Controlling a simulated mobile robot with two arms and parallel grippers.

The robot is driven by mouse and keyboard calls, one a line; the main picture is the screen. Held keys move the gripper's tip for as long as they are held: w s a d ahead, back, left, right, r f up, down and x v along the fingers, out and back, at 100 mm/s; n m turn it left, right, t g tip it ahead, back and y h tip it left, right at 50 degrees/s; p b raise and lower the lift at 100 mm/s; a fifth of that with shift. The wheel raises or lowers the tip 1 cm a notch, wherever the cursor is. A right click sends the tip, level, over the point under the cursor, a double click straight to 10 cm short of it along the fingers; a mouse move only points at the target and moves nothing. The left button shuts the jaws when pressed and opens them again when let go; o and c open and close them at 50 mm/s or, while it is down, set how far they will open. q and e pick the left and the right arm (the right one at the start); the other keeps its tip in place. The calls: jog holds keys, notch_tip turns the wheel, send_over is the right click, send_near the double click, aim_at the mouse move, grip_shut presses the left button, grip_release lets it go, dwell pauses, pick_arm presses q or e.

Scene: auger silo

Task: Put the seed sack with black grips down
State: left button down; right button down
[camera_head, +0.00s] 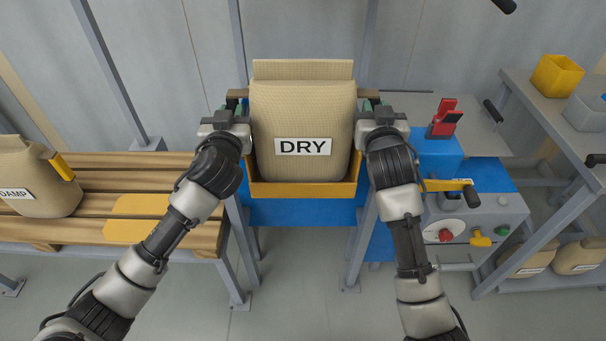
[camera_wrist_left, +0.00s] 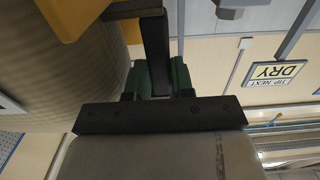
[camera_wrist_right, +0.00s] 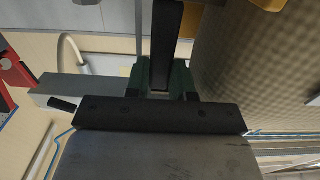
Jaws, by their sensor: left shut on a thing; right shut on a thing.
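The seed sack (camera_head: 302,110) is tan with a DRY label and stands upright between my two grippers in the head view. It sits in or just above a yellow-edged tray (camera_head: 303,190) on a blue stand; its bottom is hidden behind the tray's front lip. My left gripper (camera_head: 232,108) is shut on the black grip at the sack's left side, and the left wrist view shows the dark grip bar (camera_wrist_left: 155,50) between its fingers. My right gripper (camera_head: 374,108) is shut on the right black grip, and the right wrist view shows that bar (camera_wrist_right: 166,40) between its fingers.
A DAMP sack (camera_head: 35,180) with a yellow grip stands on the slatted wooden bench (camera_head: 100,235) at left, beside two yellow patches (camera_head: 150,205). A grey control box (camera_head: 475,220) stands at right. A shelf (camera_head: 545,110) holds a yellow bin (camera_head: 557,75); sacks lie below.

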pick_arm(q)
jog(key=shift+f+b, duration=0.1)
jog(key=shift+b, duration=0.25)
pick_arm(e)
jog(key=shift+f, duration=0.15)
pick_arm(q)
jog(key=c, duration=1.3)
grip_release()
jog(key=shift+f, duration=0.2)
pick_arm(e)
jog(key=c, duration=1.3)
grip_release()
jog(key=shift+f, duration=0.2)
pick_arm(q)
jog(key=o, duration=0.3)
jog(key=shift+s+r, duration=0.1)
jog(key=shift+s, duration=0.1)
pick_arm(e)
jog(key=o, duration=0.3)
jog(key=shift+s+r, duration=0.15)
jog(key=shift+s, duration=0.05)
pick_arm(q)
jog(key=shift+o, duration=0.2)
pick_arm(e)
jog(key=shift+o, duration=0.2)
jog(key=shift+w, duration=0.1)
pick_arm(q)
jog(key=s, duration=1.2)
pick_arm(e)
jog(key=s, duration=1.2)
